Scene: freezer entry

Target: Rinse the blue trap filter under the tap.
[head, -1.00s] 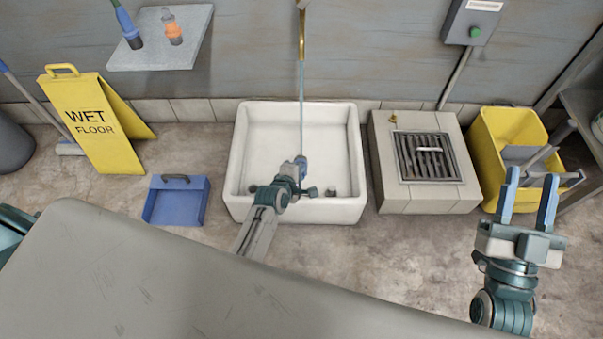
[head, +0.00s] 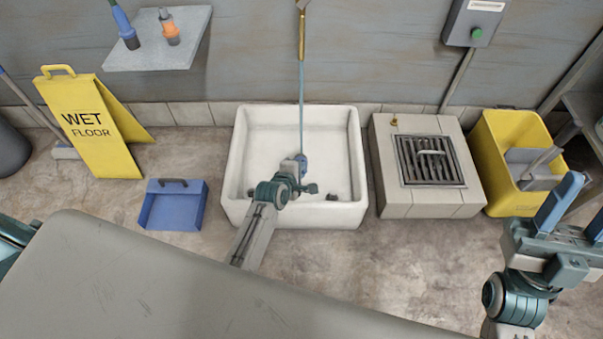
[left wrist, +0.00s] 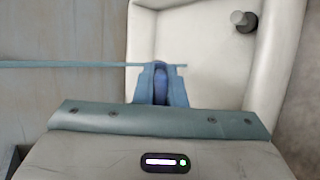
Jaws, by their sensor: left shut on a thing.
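My left gripper (head: 302,165) reaches over the white basin (head: 241,165). In the left wrist view its fingers (left wrist: 161,72) are shut on a small rounded dark blue thing (left wrist: 161,88), which looks like the blue trap filter; the fingers hide most of it. A thin blue water stream (head: 301,100) runs down from the brass tap (head: 302,32) and meets the gripper's tip area. The stream (left wrist: 70,64) also crosses at the fingertips in the left wrist view. My right gripper (head: 583,208) is open and empty at the right edge, low in front of the yellow bucket.
A tiled block with a drain grate (head: 431,161) stands right of the basin, beside a yellow mop bucket (head: 495,150). A blue tray (head: 172,212) and a wet floor sign (head: 95,130) stand left. A wall shelf (head: 160,52) holds two bottles.

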